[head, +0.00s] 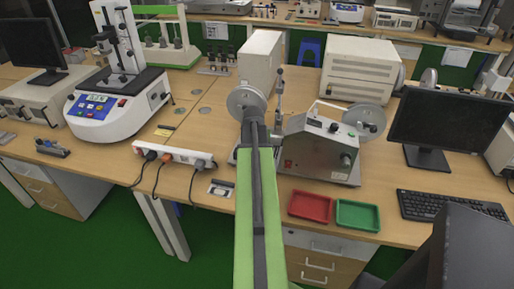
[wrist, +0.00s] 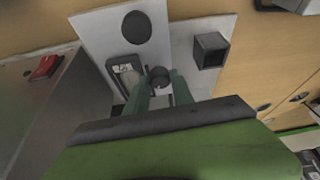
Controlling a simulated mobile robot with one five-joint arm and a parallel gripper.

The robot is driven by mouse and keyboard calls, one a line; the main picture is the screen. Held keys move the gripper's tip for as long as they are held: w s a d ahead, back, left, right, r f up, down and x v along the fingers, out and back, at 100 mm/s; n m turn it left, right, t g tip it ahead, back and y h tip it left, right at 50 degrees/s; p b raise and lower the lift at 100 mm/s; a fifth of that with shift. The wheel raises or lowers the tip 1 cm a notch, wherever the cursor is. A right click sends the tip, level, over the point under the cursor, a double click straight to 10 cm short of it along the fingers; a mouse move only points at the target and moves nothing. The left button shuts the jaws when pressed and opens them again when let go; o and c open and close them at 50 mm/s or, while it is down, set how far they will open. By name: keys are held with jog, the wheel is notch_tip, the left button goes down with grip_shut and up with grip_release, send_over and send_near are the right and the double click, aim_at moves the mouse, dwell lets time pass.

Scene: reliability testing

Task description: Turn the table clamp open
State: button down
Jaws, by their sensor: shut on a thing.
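My gripper (wrist: 161,84) shows in the wrist view with its two green fingers on either side of a small dark round knob (wrist: 160,74). It is shut on this knob, which seems to be part of the table clamp. The knob sits by a pale metal plate (wrist: 92,38). In the head view my green arm reaches forward over the bench to a bench machine with a round grey wheel (head: 246,98). There the arm hides my fingertips and the knob.
A grey machine box (head: 312,146) stands just right of the arm. A red tray (head: 310,206) and a green tray (head: 357,215) lie at the bench's front edge. A monitor (head: 447,117) and keyboard (head: 450,206) are at the right. A power strip (head: 176,155) lies left of the arm.

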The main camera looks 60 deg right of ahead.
jog(key=n+t, duration=0.1)
jog(key=n, duration=0.1)
jog(key=n+t+y, duration=0.1)
jog(key=n, duration=0.2)
jog(key=shift+s+d+n, duration=0.1)
jog(key=shift+s+n, duration=0.05)
jog(key=shift+n, duration=0.15)
dwell(0.5)
jog(key=c, duration=1.1)
grip_release()
jog(key=p+v, duration=1.6)
jog(key=v, duration=0.1)
jog(key=shift+r, duration=0.25)
jog(key=shift+d, duration=0.15)
